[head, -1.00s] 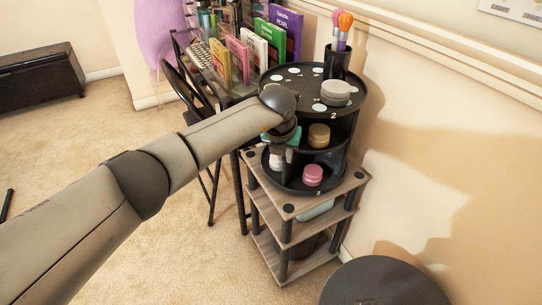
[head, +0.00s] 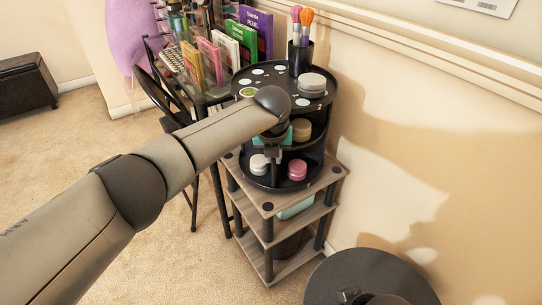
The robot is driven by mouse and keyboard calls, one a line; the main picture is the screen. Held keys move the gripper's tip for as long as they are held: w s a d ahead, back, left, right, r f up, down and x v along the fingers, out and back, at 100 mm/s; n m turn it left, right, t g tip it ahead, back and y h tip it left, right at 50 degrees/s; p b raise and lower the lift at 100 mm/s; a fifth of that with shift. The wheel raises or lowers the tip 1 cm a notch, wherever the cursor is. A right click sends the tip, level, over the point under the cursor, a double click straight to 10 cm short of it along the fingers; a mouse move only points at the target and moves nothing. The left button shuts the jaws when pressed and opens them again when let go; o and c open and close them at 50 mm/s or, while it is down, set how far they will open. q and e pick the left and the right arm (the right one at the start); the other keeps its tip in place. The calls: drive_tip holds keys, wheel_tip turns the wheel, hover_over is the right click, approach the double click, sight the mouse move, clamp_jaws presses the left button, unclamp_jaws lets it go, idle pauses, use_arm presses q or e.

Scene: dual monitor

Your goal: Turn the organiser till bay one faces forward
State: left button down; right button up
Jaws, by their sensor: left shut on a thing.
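The organiser (head: 243,103) is a round black tiered carousel on a small wooden shelf stand. Its top tier holds a grey jar (head: 312,83), several pale discs and a cup of brushes (head: 300,57). A "2" shows on its front right rim. A tan jar (head: 301,129) sits on the middle tier, a white jar (head: 258,163) and a pink jar (head: 297,170) on the lowest. My left gripper (head: 273,158) is at the organiser's front, shut on part of it; my wrist hides most of the contact. My right gripper is out of view.
The wooden stand (head: 267,207) stands by the wall on the right. A desk with upright books (head: 248,36) and a black chair (head: 160,100) are close on the left. Open carpet (head: 185,255) lies in front.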

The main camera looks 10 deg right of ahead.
use_arm(q)
drive_tip(key=shift+d, duration=0.1)
drive_tip(key=c, duration=0.9)
unclamp_jaws()
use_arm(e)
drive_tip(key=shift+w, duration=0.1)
use_arm(q)
drive_tip(key=shift+r, duration=0.1)
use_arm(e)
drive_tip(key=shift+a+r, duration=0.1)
